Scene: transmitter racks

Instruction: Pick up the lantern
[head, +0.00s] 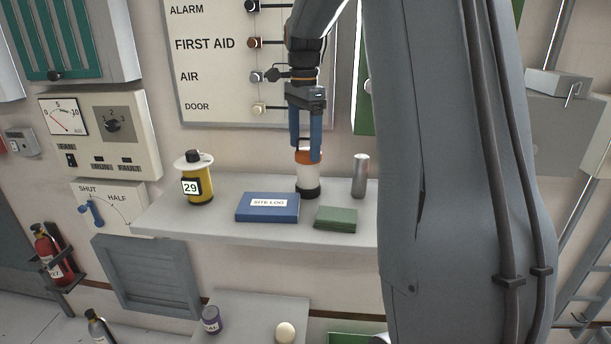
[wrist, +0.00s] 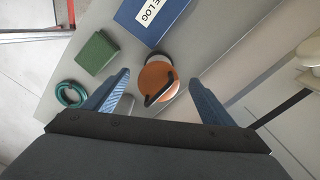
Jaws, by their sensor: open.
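The lantern (head: 309,178) stands upright on the grey shelf, with a white body, black base and orange top. In the wrist view the lantern (wrist: 155,78) is seen from above, with a dark handle across its orange cap. My gripper (head: 306,154) points down right over the lantern's top, its two blue fingers apart. In the wrist view the open gripper (wrist: 160,80) has one finger to each side of the cap. I cannot tell whether the fingertips touch the lantern.
On the shelf (head: 165,222), a blue SITE LOG book (head: 267,208) and green box (head: 337,218) lie in front. A silver cylinder (head: 360,176) stands to the right, a yellow container marked 29 (head: 198,184) to the left. A labelled panel (head: 215,62) is behind.

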